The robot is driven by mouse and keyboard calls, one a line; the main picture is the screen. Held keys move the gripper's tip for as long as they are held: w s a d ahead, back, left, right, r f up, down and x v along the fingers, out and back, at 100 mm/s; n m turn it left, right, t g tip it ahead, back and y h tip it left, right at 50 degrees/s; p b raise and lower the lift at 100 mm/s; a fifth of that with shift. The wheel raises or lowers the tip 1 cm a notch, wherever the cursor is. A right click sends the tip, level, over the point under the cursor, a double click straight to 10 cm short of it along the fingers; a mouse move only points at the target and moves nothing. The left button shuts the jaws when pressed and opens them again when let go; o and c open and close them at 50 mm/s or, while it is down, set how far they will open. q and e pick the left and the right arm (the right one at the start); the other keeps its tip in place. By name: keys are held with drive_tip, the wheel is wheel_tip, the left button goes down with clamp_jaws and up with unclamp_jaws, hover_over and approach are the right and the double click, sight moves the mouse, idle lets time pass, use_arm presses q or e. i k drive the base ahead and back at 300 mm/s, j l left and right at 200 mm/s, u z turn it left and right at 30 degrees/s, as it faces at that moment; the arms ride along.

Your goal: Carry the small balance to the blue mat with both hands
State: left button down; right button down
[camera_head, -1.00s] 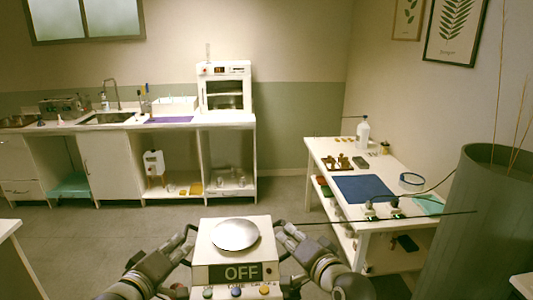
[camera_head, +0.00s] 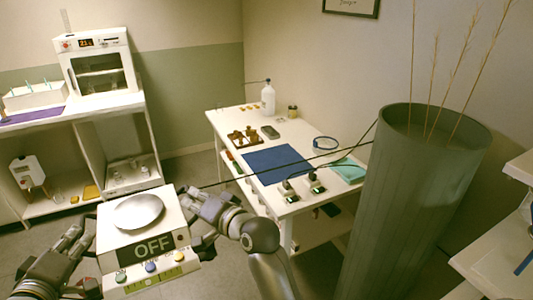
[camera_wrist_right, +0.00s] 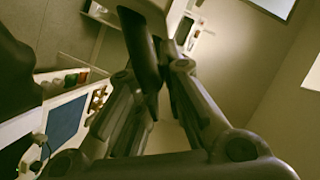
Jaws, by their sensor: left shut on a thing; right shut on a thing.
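The small balance (camera_head: 140,232) is a white box with a round silver pan and a display reading OFF. It is held in the air in front of me, tilted a little in the head view. My left gripper (camera_head: 90,236) is shut on its left side. My right gripper (camera_head: 187,208) is shut on its right side; the fingertips are partly hidden. The blue mat (camera_head: 280,165) lies flat on the white table to the right of the balance, apart from it. The mat also shows at the left of the right wrist view (camera_wrist_right: 66,122).
The white table (camera_head: 232,127) also bears a white bottle (camera_head: 268,98), a brown rack (camera_head: 243,136), a blue ring (camera_head: 325,143) and small devices (camera_head: 314,183) at the mat's right. A tall grey-green planter (camera_head: 415,200) stands right of the table. Open floor lies left of it.

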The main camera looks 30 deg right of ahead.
sight(278, 162)
drive_tip(key=i+l, duration=0.2)
drive_tip(key=i, duration=0.2)
drive_tip(key=i+l, duration=0.2)
drive_tip(key=i, duration=2.85)
drive_tip(key=i+z, duration=0.15)
drive_tip(key=z, duration=0.15)
drive_tip(key=i+z, duration=0.15)
drive_tip(key=z, duration=2.65)
